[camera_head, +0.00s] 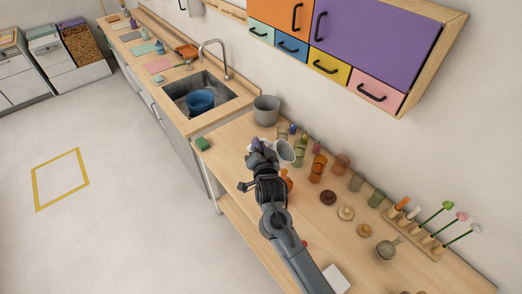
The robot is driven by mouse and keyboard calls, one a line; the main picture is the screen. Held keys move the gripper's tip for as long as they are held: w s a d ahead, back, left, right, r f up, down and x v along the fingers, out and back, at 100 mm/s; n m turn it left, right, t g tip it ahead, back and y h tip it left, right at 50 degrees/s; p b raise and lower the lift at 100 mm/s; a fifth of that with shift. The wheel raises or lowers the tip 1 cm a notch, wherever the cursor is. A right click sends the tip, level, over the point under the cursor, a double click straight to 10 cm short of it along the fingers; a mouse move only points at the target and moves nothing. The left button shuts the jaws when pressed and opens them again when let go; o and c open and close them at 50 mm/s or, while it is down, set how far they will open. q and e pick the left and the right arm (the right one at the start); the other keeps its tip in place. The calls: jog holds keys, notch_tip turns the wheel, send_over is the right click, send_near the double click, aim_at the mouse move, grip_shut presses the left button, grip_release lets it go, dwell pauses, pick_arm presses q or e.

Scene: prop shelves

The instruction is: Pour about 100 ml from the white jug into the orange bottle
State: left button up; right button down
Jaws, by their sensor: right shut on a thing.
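The white jug (286,152) is beside the fingers of my right gripper (268,151), above the wooden worktop. My right gripper is shut on the jug; the grip itself is mostly hidden by the wrist. The jug looks tilted, but its contents cannot be seen. The orange bottle (288,182) stands on the worktop below the jug and just right of my wrist, which hides part of it. I cannot tell whether the jug's lip is over the bottle's mouth, or whether liquid flows. My left gripper is not in view.
Orange and clear tumblers (318,168) stand close right of the jug. Lidded pots, a kettle (388,249) and a rack (420,236) fill the right side. Cabinets (377,37) hang above.

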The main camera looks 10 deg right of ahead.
jog(key=shift+w+a+r+b, duration=0.15)
jog(key=shift+w+a+b, duration=0.3)
jog(key=shift+w, duration=0.3)
jog(key=shift+w+a+r+b, duration=0.1)
jog(key=shift+w+a+b, duration=0.15)
jog(key=shift+w+b, duration=0.25)
jog(key=shift+w+a+r+b, duration=0.1)
jog(key=shift+w+a+b, duration=0.2)
jog(key=shift+w, duration=0.4)
dwell(0.5)
jog(key=shift+d+b, duration=0.1)
jog(key=shift+b, duration=0.2)
dwell(0.4)
jog(key=shift+m+t, duration=0.3)
jog(key=shift+d+b, duration=0.1)
jog(key=shift+b, duration=0.2)
dwell(0.7)
